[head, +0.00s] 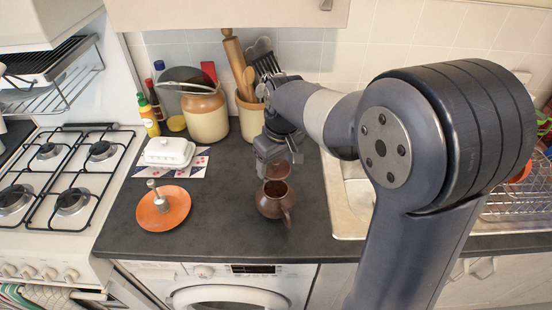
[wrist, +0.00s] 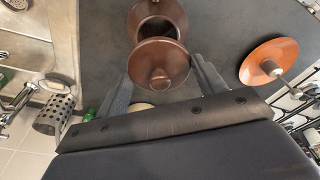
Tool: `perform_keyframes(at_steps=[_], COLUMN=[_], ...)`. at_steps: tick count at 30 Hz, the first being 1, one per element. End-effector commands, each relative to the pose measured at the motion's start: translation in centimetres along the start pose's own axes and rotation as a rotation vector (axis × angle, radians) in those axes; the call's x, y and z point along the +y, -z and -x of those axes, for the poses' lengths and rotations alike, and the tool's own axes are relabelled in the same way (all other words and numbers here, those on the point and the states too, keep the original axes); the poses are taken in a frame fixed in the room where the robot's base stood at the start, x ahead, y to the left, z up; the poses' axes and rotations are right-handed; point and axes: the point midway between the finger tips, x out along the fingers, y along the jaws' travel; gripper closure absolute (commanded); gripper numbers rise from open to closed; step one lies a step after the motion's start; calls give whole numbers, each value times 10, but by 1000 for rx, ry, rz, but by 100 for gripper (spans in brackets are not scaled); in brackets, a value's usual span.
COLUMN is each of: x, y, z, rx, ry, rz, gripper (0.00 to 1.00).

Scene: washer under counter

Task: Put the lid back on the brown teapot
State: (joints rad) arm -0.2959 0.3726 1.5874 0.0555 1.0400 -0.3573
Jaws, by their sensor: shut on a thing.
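The brown teapot (head: 270,207) stands upright on the dark counter, its top opening uncovered. Its brown lid (head: 279,170) is held just above the opening, apart from the rim as far as I can tell. My gripper (head: 272,160) is shut on the lid, above the teapot. In the wrist view the round lid (wrist: 158,62) with its knob sits between the fingers of my gripper (wrist: 160,82). Beyond it, the teapot (wrist: 176,14) and its dark opening show, partly hidden by the lid.
An orange plate (head: 173,217) with a metal-headed utensil lies left of the teapot. A white butter dish (head: 168,152), a tan crock (head: 206,117) and a utensil pot (head: 249,120) stand farther back. The sink (head: 352,205) is right, the hob left. Counter around the teapot is clear.

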Motion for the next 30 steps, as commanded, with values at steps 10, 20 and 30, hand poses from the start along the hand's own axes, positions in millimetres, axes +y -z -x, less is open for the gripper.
perform_keyframes(at_steps=[10,20,30], x=[0,0,0], y=[-4,-8,-9], z=[-29,-57,-61], rx=[0,1,1], ry=[0,0,0], rz=[0,0,0], gripper=[56,56,56])
